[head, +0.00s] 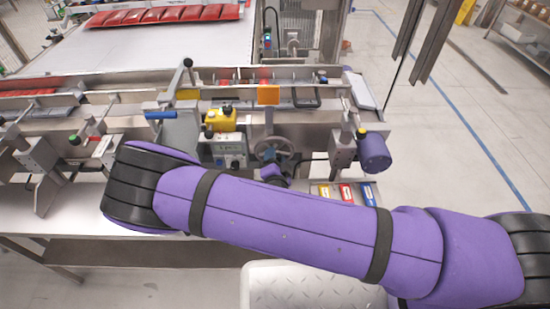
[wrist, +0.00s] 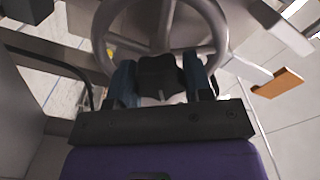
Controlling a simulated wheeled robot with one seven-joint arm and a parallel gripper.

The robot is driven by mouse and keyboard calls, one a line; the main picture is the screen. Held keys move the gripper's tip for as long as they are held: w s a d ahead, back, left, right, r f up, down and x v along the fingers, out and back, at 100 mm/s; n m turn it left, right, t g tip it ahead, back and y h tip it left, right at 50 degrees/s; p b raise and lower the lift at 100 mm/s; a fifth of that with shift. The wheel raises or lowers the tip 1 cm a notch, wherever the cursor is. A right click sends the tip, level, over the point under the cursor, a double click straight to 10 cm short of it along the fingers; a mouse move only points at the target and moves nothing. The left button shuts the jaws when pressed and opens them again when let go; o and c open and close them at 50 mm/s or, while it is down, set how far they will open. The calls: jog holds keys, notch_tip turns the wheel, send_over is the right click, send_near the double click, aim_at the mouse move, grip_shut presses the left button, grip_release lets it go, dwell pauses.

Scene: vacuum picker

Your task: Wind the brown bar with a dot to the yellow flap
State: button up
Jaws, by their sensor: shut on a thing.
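My gripper (wrist: 161,80) is shut on a black lobed knob (wrist: 160,72) in front of a grey handwheel (wrist: 222,35). In the head view the handwheel (head: 285,146) stands below the orange flap, and my gripper (head: 270,154) is small and partly hidden there. A yellow flap (head: 187,94) sits on the rail left of the orange flap (head: 268,95). The orange flap also shows at the right of the wrist view (wrist: 278,83). I cannot make out a brown bar with a dot in either view.
A yellow box (head: 222,120) and a grey control box (head: 228,147) stand left of the handwheel. A purple cylinder (head: 374,153) is to its right. Red, yellow and blue packets (head: 346,192) lie below. Red packs (head: 165,14) lie on the belt behind.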

jog(key=m, duration=0.6)
jog(key=shift+f, duration=0.1)
jog(key=m, duration=0.6)
jog(key=shift+s+f+m, duration=0.1)
jog(key=shift+m, duration=0.3)
jog(key=m, duration=1.1)
jog(key=shift+a+f+m, duration=0.1)
jog(key=shift+m, duration=0.3)
jog(key=o, duration=0.9)
jog(key=shift+s, duration=0.1)
